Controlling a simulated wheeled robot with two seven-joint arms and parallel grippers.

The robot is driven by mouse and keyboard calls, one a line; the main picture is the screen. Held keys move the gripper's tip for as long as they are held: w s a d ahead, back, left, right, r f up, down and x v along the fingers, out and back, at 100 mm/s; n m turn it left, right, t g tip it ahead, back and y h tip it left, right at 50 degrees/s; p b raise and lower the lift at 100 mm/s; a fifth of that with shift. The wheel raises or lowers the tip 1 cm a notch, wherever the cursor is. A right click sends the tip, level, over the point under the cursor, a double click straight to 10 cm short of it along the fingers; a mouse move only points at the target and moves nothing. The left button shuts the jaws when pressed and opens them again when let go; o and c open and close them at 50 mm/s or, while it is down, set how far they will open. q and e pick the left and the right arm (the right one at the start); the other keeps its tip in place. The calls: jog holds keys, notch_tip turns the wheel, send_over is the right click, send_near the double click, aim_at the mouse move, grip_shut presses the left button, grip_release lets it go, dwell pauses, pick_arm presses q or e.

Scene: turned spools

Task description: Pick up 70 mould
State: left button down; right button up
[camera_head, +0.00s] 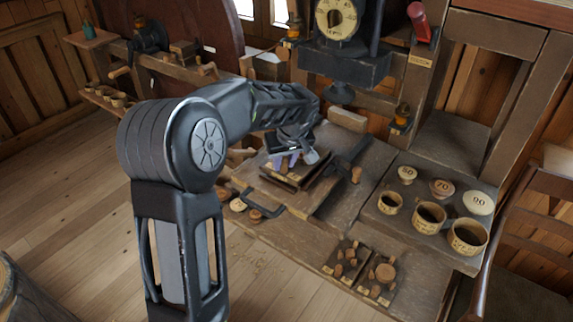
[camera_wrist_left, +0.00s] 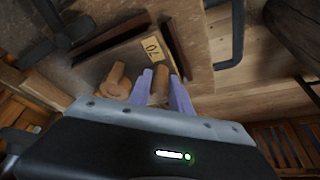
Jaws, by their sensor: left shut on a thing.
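The 70 mould (camera_wrist_left: 125,62) is a dark wooden block with a pale "70" label and two round wooden pegs, seen in the left wrist view. In the head view, part of the mould (camera_head: 284,178) shows on the worktop below my gripper. My left gripper (camera_wrist_left: 160,84) has its purple fingers on either side of one peg and is shut on it. In the head view my left gripper (camera_head: 286,161) points down at the mould. The other peg stands free beside the fingers. I cannot tell whether the mould is clear of the surface. My right gripper is not in view.
Cups and round discs (camera_head: 442,188) marked 60, 70 and 90 stand on a board at the right. Small pegged blocks (camera_head: 378,277) lie at the front. A dark clamp handle (camera_head: 262,208) lies left of the mould. A press (camera_head: 343,60) stands behind.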

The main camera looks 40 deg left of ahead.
pick_arm(q)
notch_tip(320, 180, up, 9)
jog(key=shift+f+b, duration=0.1)
jog(key=shift+b, duration=0.55)
